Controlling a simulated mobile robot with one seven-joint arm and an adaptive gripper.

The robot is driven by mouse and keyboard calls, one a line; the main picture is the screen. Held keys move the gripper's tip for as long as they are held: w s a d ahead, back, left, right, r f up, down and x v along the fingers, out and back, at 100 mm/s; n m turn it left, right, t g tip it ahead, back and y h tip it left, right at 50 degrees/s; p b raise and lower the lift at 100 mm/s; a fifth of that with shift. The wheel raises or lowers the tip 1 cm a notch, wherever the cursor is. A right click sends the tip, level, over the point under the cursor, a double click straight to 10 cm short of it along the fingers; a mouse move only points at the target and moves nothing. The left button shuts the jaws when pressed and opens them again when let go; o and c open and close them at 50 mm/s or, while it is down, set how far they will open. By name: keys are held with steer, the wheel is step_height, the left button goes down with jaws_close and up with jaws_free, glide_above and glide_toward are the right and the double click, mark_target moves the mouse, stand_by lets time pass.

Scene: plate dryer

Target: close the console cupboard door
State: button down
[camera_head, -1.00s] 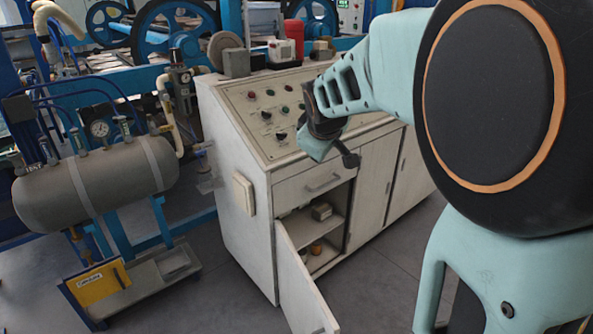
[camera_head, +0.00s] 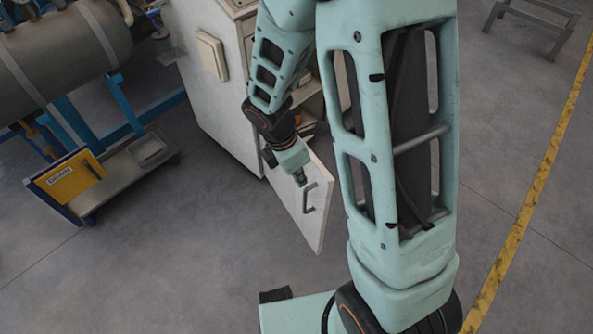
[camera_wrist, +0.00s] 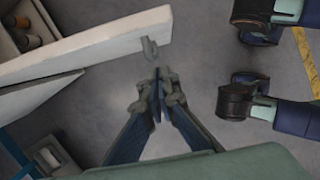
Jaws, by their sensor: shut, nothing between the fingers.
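The console cupboard door (camera_head: 292,200) is a pale panel standing open, swung out from the front of the console (camera_head: 215,105). Its grey handle (camera_head: 311,197) is on the face turned toward the head camera. My gripper (camera_head: 301,179) is shut and empty, and in the head view it appears just beside the handle. In the wrist view the fingertips (camera_wrist: 158,78) meet just below the handle (camera_wrist: 150,48), with a small gap visible between them. The door's edge (camera_wrist: 90,43) runs across the upper left there. My arm hides part of the cupboard opening.
The cupboard interior with small items (camera_wrist: 25,35) shows in the wrist view. A grey tank (camera_head: 70,50) and a low stand with a yellow sign (camera_head: 75,178) are at the left.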

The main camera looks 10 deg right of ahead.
mark_target(316, 174)
steer(key=shift+w+d+f+b, duration=0.15)
steer(key=shift+w+d+f, duration=0.2)
steer(key=shift+d, duration=0.35)
steer(key=shift+w+d+f+b, duration=0.1)
steer(key=shift+w+d+f, duration=0.1)
steer(key=shift+d+f, duration=0.4)
steer(key=shift+w+d+f+b, duration=0.15)
steer(key=shift+w+d, duration=0.15)
steer(key=shift+d, duration=0.55)
steer(key=shift+d, duration=0.1)
